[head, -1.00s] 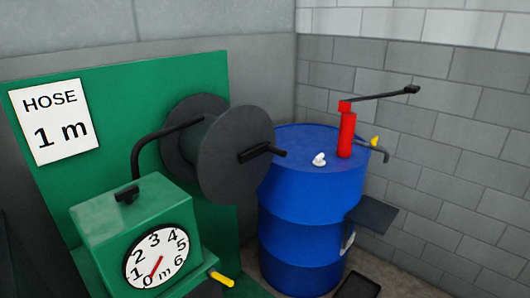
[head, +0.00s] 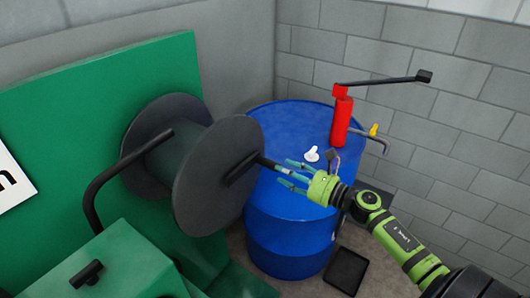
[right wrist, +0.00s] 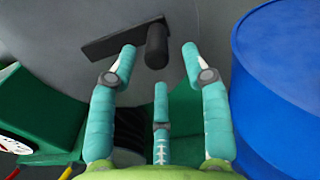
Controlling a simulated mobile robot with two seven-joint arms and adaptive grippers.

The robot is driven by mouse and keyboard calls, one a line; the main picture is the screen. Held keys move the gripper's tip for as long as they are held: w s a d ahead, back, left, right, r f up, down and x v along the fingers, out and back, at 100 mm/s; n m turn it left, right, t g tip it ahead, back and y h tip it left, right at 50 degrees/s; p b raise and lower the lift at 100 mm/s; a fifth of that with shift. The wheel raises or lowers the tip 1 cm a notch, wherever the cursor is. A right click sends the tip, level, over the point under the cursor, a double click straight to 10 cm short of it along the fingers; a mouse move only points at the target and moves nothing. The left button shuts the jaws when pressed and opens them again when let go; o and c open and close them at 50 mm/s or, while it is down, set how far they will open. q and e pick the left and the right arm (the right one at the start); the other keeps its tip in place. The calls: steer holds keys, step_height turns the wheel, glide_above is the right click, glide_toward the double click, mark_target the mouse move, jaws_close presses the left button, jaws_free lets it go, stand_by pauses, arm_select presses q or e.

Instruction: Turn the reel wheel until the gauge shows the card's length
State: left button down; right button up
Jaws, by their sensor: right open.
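The reel wheel (head: 215,180) is a dark grey disc on a green panel. Its black crank handle (head: 268,162) sticks out toward my right gripper (head: 288,172), which is open with its teal fingers close to the handle's end. In the right wrist view the handle (right wrist: 157,45) lies ahead, between the tips of the two outer fingers; I cannot tell whether they touch it. The length card (head: 12,185) is cut off at the left edge of the head view. The gauge (right wrist: 12,145) is only partly in the right wrist view, its reading not shown. My left gripper is out of view.
A blue drum (head: 290,215) stands right behind my right gripper, with a red pump (head: 341,122) and its long black lever on top. A green box (head: 130,265) with a black hose (head: 105,185) is at the lower left. A black tray (head: 346,271) lies on the floor.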

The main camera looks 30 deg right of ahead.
mark_target(257, 159)
steer(key=shift+w+a+r+p, duration=0.2)
steer(key=shift+w+a+p, duration=0.2)
steer(key=shift+w, duration=0.2)
steer(key=shift+w+a+r+p, duration=0.2)
steer(key=shift+w+a+p, duration=0.15)
steer(key=shift+w, duration=0.2)
steer(key=x, duration=0.2)
steer(key=p+x, duration=0.1)
steer(key=shift+w+d+f, duration=0.1)
steer(key=shift+f, duration=0.15)
steer(key=shift+w, duration=0.15)
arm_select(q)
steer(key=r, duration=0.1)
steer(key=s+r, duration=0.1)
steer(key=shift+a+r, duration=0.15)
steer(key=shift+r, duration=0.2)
arm_select(e)
jaws_close()
